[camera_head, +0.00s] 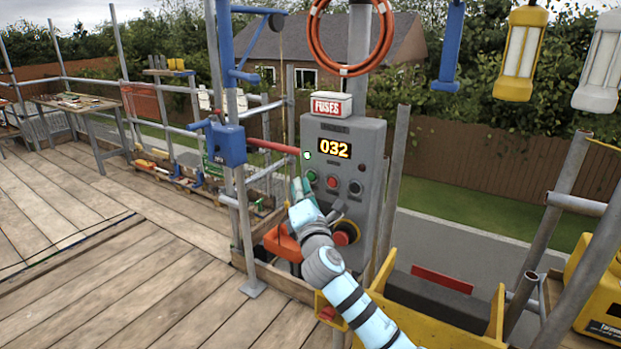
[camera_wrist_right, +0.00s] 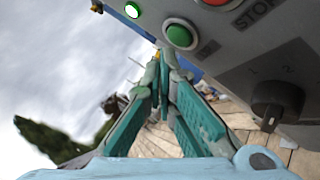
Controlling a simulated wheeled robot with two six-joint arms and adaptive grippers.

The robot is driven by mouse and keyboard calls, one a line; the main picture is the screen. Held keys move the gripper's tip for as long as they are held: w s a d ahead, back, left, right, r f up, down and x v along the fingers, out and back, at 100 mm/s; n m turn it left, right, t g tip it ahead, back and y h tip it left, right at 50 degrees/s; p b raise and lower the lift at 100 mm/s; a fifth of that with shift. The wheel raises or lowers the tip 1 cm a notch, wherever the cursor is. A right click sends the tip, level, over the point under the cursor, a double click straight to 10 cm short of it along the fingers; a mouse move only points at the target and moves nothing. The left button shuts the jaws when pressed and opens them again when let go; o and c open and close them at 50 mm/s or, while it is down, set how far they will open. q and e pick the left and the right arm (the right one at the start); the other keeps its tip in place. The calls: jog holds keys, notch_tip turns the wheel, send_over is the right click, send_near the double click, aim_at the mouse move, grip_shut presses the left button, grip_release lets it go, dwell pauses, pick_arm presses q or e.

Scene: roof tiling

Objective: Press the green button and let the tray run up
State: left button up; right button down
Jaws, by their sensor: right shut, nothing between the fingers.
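The green button (camera_head: 312,176) is on the front of a grey control box (camera_head: 369,140), left of a red button (camera_head: 332,181). In the right wrist view the green button (camera_wrist_right: 180,36) shows uncovered, just beyond my fingertips. My right gripper (camera_head: 297,187) is shut and empty, at the box's left side. Its fingertips (camera_wrist_right: 166,56) meet just short of the green button; I cannot tell whether they touch the panel. No tray can be clearly made out. My left gripper is out of view.
A green lamp (camera_head: 307,155) glows beside the display (camera_head: 335,148) reading 032. A black knob (camera_head: 355,187) and a red stop knob (camera_head: 345,233) are on the box. A blue winch post (camera_head: 228,145) stands close left. A yellow frame (camera_head: 497,312) is below right.

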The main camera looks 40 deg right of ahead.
jog(key=shift+w+d, duration=0.15)
jog(key=shift+d, duration=0.25)
